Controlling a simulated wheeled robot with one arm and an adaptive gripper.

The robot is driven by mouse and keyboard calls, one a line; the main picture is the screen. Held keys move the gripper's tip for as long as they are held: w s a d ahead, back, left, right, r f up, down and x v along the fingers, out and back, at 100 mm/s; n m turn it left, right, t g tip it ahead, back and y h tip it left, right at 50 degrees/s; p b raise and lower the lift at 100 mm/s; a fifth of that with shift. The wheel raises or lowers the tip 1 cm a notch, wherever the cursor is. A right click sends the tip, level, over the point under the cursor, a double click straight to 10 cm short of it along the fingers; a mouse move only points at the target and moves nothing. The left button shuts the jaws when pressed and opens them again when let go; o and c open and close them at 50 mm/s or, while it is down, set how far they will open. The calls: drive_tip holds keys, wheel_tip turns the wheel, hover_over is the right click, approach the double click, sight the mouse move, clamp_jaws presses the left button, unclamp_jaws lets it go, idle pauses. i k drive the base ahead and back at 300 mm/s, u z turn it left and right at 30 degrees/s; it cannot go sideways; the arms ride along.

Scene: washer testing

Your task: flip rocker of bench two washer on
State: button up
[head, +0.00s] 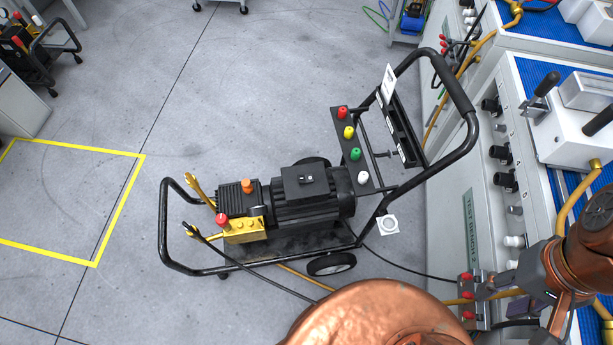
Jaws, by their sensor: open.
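A black pressure washer on a wheeled tubular frame (467,135) stands on the floor at the picture's middle. Its motor (310,210) carries a dark box with a small black rocker (306,180) on its top face. The rocker is too small to tell which side is pressed. The bench panel to the right is labelled TEST BENCH 2 (468,240).
A panel with red, yellow, green and white knobs (352,150) stands by the washer's handle. Hoses and a cable (410,270) run from the washer toward the bench. The washer's black front rail (165,225) rises at left. Open floor lies left, with a yellow-taped square (120,210).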

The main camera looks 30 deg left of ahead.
sight(308, 179)
drive_tip(key=z, duration=1.15)
drive_tip(key=k, duration=1.25)
drive_tip(key=u, duration=1.75)
drive_tip(key=i, duration=0.8)
drive_tip(key=z, duration=0.2)
